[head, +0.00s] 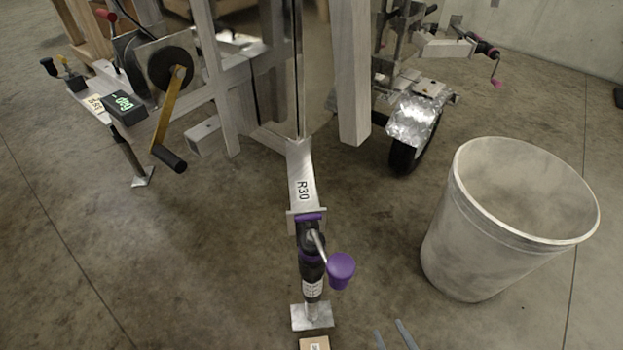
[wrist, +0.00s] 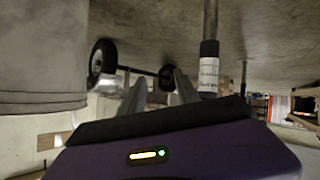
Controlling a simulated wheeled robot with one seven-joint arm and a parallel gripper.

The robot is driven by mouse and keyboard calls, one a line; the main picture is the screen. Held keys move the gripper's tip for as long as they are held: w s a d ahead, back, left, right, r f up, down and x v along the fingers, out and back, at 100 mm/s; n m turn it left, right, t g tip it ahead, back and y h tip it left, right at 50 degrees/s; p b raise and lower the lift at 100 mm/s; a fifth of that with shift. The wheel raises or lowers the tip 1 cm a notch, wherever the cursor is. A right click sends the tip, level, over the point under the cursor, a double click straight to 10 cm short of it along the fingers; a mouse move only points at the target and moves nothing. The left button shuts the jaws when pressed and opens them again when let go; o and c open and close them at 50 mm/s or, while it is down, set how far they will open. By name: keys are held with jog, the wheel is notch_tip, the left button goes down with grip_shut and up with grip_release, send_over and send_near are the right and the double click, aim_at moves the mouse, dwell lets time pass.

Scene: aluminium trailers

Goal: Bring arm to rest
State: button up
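My gripper (head: 393,338) shows only as two grey fingertips at the bottom edge of the head view, low and right of the jack. In the wrist view my gripper (wrist: 158,92) has its two fingers apart with nothing between them. The rest of my arm is out of the head view.
A trailer jack (head: 311,272) with a purple crank knob (head: 341,268) stands on a metal foot, close left of my gripper. A large pale bin (head: 470,245) stands to the right. Trailer frames (head: 300,170) fill the back. Floor between jack and bin is clear.

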jog(key=s+d+r+m+t+h, duration=0.25)
jog(key=s+r+m, duration=0.25)
jog(key=s+r, duration=1.55)
notch_tip(320, 180, up, 30)
jog(key=w+p, duration=0.1)
jog(key=p, duration=2.8)
jog(key=shift+d+f+p, duration=0.15)
jog(key=shift+p, duration=0.25)
jog(key=shift+y, duration=0.25)
